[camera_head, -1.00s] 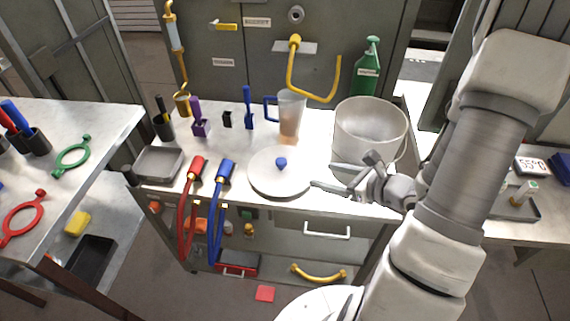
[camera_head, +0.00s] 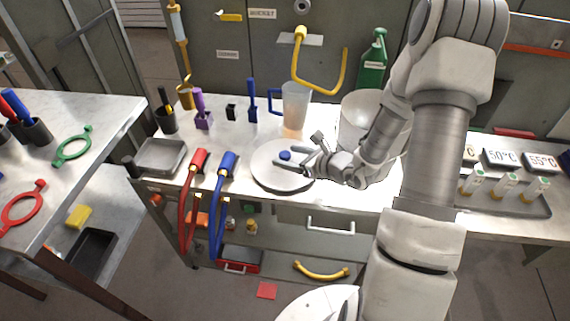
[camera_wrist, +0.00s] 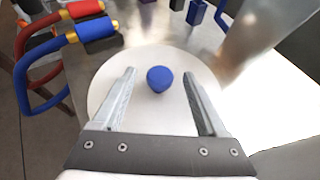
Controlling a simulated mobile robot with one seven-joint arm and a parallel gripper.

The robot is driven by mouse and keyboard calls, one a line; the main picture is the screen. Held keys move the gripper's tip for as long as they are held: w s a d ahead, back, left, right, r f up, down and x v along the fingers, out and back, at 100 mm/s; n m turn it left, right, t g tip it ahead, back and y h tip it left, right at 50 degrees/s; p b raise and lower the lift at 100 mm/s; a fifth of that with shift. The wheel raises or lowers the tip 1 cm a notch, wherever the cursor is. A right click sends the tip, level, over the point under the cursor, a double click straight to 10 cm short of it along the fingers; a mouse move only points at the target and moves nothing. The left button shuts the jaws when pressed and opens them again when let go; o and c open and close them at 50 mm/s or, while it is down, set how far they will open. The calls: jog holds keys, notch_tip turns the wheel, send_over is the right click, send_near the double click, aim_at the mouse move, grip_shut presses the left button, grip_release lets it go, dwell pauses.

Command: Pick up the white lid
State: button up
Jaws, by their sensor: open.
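The white lid (camera_head: 273,177) is a flat round disc with a blue knob (camera_head: 285,155), lying on the metal workbench. My gripper (camera_head: 296,161) is open and above the right part of the lid, pointing left at the knob. In the wrist view the lid (camera_wrist: 112,84) fills the middle. The blue knob (camera_wrist: 160,79) stands between the two fingers, a little beyond the fingertips (camera_wrist: 160,72) or level with them; I cannot tell exactly. The fingers do not visibly touch the knob.
A white pot (camera_head: 358,108) stands behind my arm at the right. A clear pitcher (camera_head: 296,108) with a blue handle stands behind the lid. Red (camera_head: 197,163) and blue (camera_head: 226,166) hoses hang over the front edge left of the lid. A grey tray (camera_head: 161,156) lies farther left.

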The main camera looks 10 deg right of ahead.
jog(key=shift+x, duration=1.05)
grip_shut()
